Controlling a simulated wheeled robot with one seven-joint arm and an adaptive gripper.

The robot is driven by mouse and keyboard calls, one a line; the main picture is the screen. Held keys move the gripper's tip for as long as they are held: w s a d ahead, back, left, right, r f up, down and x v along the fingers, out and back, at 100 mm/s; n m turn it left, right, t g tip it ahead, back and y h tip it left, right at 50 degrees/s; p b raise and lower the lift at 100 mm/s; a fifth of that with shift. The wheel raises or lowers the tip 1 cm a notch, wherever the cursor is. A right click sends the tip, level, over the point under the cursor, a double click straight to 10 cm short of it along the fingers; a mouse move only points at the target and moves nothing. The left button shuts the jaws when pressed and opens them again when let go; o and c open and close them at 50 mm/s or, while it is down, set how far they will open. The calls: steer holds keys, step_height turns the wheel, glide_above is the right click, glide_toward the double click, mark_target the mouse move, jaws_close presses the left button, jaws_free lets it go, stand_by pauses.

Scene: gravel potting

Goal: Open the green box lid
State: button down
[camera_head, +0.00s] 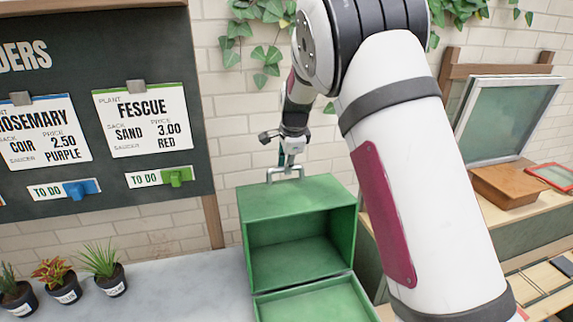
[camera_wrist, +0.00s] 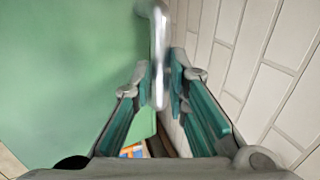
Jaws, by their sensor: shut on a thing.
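The green box (camera_head: 350,225) stands at the right end of the grey counter. Its hollow green inside (camera_head: 295,250) faces the camera, so it stands open. A rimmed green part (camera_head: 315,301) lies in front and below, cut by the picture's lower edge. I cannot tell for sure which part is the lid. A metal bar handle (camera_head: 270,174) rises from the upper green face; it also shows in the wrist view (camera_wrist: 160,50). My gripper (camera_head: 288,160) is shut on this handle from above. In the wrist view its fingers (camera_wrist: 160,85) close around the bar's end.
A brick wall (camera_head: 235,110) stands close behind. Small potted plants (camera_head: 112,280) stand on the counter (camera_head: 185,290) at left. A dark sign board (camera_head: 150,75) hangs above. A brown tray (camera_head: 507,186) and a framed screen (camera_head: 505,120) are at right.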

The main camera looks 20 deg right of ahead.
steer(key=s, duration=0.1)
steer(key=s+r+p, duration=0.1)
steer(key=s, duration=0.1)
steer(key=s+r+p, duration=0.1)
steer(key=shift+s, duration=0.15)
steer(key=shift+f, duration=0.1)
steer(key=c, duration=1.6)
jaws_free()
steer(key=shift+o, duration=0.2)
steer(key=shift+r, duration=0.3)
steer(key=v, duration=1.1)
steer(key=shift+r, duration=0.25)
steer(key=shift+s, duration=0.1)
